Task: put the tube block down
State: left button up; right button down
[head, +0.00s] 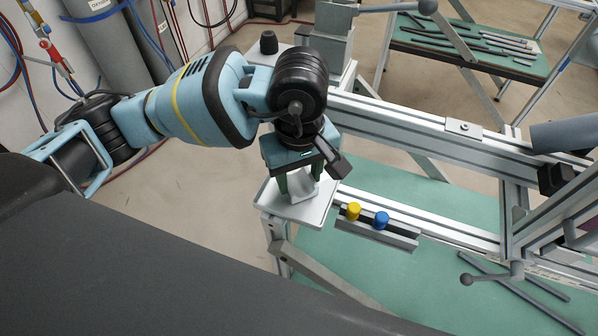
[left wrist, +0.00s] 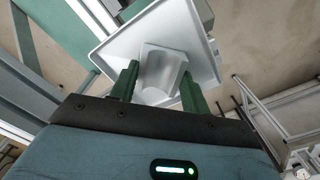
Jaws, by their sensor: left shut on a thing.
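The tube block (left wrist: 163,68) is a pale grey block with a curved groove in its top. My left gripper (head: 298,182) points down and is shut on it, with a green finger on each side. In the left wrist view the same gripper (left wrist: 159,78) has the block between its fingers. In the head view the fingers partly hide the block (head: 303,190). The block is over a light grey square plate (head: 322,212) with a raised rim, which also shows in the left wrist view (left wrist: 112,47). I cannot tell whether the block touches the plate. My right gripper is not in view.
A yellow knob (head: 353,211) and a blue knob (head: 381,220) stand on a rail block right of the plate. An aluminium frame beam (head: 420,122) runs behind. A green table (head: 500,62) holds grey bars behind.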

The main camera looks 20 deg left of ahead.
aim_at(299, 186)
pick_arm(q)
jog(key=shift+f, duration=0.2)
jog(key=o, duration=1)
jog(key=shift+o, duration=0.2)
notch_tip(299, 186, up, 12)
jog(key=shift+r, duration=0.2)
